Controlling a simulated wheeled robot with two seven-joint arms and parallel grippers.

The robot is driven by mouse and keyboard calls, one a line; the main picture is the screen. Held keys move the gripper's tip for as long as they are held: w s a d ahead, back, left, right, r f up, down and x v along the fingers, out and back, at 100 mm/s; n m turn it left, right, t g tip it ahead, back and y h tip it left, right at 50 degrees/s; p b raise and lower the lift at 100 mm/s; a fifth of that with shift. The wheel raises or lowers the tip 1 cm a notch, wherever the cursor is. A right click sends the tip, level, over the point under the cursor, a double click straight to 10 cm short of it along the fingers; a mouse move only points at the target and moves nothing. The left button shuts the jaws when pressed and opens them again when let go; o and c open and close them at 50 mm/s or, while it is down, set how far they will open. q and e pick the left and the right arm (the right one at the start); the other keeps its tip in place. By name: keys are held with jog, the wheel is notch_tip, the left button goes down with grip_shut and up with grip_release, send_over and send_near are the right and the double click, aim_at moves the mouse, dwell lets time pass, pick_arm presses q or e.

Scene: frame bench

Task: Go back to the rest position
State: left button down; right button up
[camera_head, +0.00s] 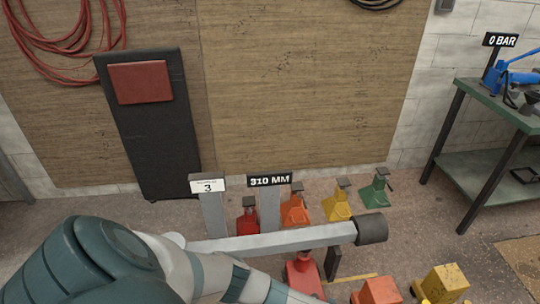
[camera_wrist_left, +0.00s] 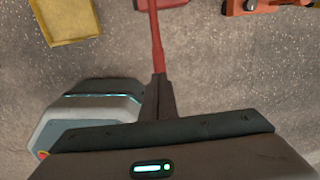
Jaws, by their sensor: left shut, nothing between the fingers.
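My left arm (camera_head: 100,262) comes in from the left in the head view and runs along the bottom edge, in front of the grey beam. Its gripper is not seen there. In the left wrist view my left gripper (camera_wrist_left: 159,92) is shut, with nothing between its dark fingers. A red rod (camera_wrist_left: 156,40) lies just past the fingertips in that view; I cannot tell whether they touch it. A red jack (camera_head: 303,272) stands under the beam in the head view. My right gripper is in neither view.
A grey beam (camera_head: 275,239) with a dark end crosses before my arm. Signs "3" (camera_head: 207,186) and "310 MM" (camera_head: 269,181) stand behind it. Coloured stands, including a green one (camera_head: 376,190), line the wall. A bench (camera_head: 505,105) stands right.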

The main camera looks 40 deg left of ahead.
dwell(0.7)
pick_arm(q)
jog(key=s+d+r+n+t+h, duration=0.1)
jog(key=s+d+r+n+h, duration=0.3)
jog(key=s+d+r+n, duration=0.65)
jog(key=s+a+r+n+t+y, duration=0.1)
jog(key=s+a+r+n+y, duration=0.15)
jog(key=a+r+n, duration=0.6)
jog(key=s+a+r+n+t+y, duration=0.15)
jog(key=s+a+r+n, duration=0.35)
jog(key=a, duration=0.7)
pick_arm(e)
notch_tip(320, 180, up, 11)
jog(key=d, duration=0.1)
pick_arm(q)
notch_tip(320, 180, down, 28)
jog(key=w+d+t+h+p, duration=0.1)
jog(key=w+d+t+p, duration=0.1)
jog(key=d+p, duration=0.1)
jog(key=shift+w+m+p, duration=0.4)
jog(key=shift+p, duration=0.45)
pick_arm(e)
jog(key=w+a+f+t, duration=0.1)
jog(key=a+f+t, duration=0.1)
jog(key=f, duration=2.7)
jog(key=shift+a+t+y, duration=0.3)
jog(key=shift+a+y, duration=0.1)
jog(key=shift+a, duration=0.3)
